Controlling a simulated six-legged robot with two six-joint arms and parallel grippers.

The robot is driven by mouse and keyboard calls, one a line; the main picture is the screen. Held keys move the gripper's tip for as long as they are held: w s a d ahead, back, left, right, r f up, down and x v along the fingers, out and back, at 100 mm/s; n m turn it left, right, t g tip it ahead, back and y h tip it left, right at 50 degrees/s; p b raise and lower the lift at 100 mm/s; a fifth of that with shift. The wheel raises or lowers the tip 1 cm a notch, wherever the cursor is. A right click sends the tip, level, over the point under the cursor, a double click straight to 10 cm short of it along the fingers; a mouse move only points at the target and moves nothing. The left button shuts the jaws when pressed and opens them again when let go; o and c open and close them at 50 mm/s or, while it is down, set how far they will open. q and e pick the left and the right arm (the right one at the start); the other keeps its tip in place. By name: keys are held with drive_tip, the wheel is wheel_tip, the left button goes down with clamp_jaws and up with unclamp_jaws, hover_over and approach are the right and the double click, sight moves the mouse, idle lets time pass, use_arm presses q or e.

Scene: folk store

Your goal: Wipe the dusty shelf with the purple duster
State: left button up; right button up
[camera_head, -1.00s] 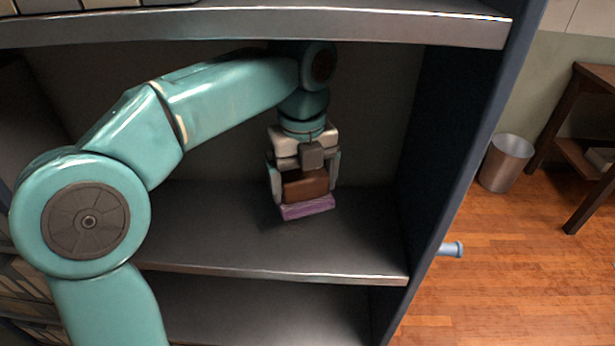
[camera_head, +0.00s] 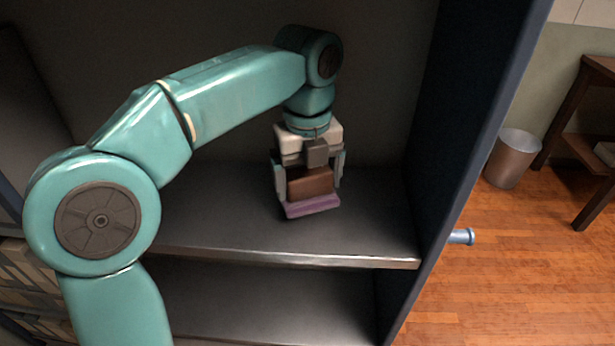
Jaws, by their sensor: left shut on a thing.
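The purple duster (camera_head: 312,206) has a brown block-shaped grip and a flat purple pad. My left gripper (camera_head: 309,182) points down and is shut on the brown grip, one finger on each side. The pad is down at the surface of the dark grey shelf (camera_head: 220,215), right of its middle; I cannot tell whether it touches fully. Dust on the shelf is hard to make out. My right gripper is not in view.
The cabinet's dark side panel (camera_head: 450,130) stands right of the duster. A lower shelf (camera_head: 270,300) lies below. Boxes or files (camera_head: 25,270) are at the lower left. A metal bin (camera_head: 513,158) and a wooden table (camera_head: 585,140) stand on the floor to the right.

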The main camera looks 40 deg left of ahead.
use_arm(q)
drive_tip(key=shift+f+b, duration=0.7)
drive_tip(key=shift+f, duration=0.3)
drive_tip(key=shift+a, duration=0.1)
drive_tip(key=shift+s+a+r, duration=0.1)
drive_tip(key=shift+s+a, duration=0.45)
drive_tip(key=shift+a, duration=0.25)
drive_tip(key=shift+s+a+r, duration=0.1)
drive_tip(key=shift+s+a, duration=0.4)
drive_tip(key=shift+a, duration=0.25)
drive_tip(key=shift+a+f+p, duration=0.1)
drive_tip(key=shift+f+p, duration=0.05)
drive_tip(key=shift+p, duration=0.2)
drive_tip(key=shift+w+d+f+p, duration=0.1)
drive_tip(key=shift+w+d+p, duration=0.25)
drive_tip(key=shift+d, duration=0.35)
drive_tip(key=shift+w+d+p, duration=0.35)
drive_tip(key=shift+d, duration=0.35)
drive_tip(key=shift+w+d+f, duration=0.2)
drive_tip(key=shift+d+f, duration=0.05)
drive_tip(key=shift+d, duration=0.2)
